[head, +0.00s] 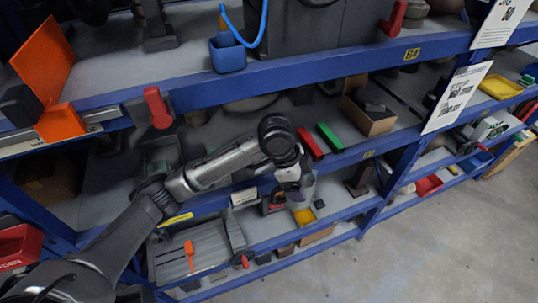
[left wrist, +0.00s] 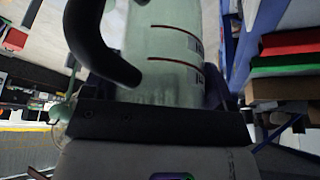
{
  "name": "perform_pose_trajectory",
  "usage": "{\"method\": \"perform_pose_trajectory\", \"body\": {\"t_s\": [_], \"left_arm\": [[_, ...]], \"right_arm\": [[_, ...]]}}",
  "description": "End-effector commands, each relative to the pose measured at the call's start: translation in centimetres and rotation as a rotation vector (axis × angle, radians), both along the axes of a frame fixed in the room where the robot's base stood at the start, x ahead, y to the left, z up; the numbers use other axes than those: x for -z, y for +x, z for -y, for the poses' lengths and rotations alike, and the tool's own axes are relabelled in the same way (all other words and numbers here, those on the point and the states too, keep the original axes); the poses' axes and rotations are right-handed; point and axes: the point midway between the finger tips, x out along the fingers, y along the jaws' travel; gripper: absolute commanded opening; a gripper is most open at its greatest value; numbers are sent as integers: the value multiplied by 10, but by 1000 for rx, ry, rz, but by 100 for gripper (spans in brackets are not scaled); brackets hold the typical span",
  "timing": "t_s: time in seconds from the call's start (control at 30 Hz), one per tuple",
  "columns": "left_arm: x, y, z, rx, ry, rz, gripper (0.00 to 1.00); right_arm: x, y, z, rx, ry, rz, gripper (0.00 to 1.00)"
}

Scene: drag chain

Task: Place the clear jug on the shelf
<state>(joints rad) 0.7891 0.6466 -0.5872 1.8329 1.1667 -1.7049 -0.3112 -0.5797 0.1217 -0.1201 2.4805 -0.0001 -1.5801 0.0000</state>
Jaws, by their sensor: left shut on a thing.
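The clear jug (head: 306,188) is held in front of the blue shelf rack, near the edge of a lower shelf (head: 268,238). In the left wrist view the jug (left wrist: 165,55) fills the top middle, a pale translucent body with dark marks and a thick black handle (left wrist: 98,45). My left gripper (head: 290,178) is shut on the jug; its fingertips are hard to make out in the head view. Above it, the middle shelf (head: 232,131) shows bare grey surface. My right gripper is not in view.
A red block (head: 310,144) and a green block (head: 329,137) lie on the middle shelf, right of my wrist. A cardboard box (head: 368,118) stands farther right. A grey tray (head: 190,255) with an orange item sits lower left. Open floor (head: 440,245) lies at right.

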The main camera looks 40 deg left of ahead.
Motion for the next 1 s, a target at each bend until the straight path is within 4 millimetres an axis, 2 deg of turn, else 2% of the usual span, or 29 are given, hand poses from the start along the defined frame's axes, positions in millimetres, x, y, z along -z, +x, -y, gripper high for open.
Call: {"method": "perform_pose_trajectory", "body": {"t_s": [0.27,0.6,0.8,1.0], "left_arm": [[4,12,-37,34,1,-2,53],[3,53,-113,34,0,0,53],[3,74,-150,35,-1,2,53],[5,84,-169,38,-1,1,53]], "right_arm": [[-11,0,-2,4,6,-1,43],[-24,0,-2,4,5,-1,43],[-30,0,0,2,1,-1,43],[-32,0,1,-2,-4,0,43]]}}
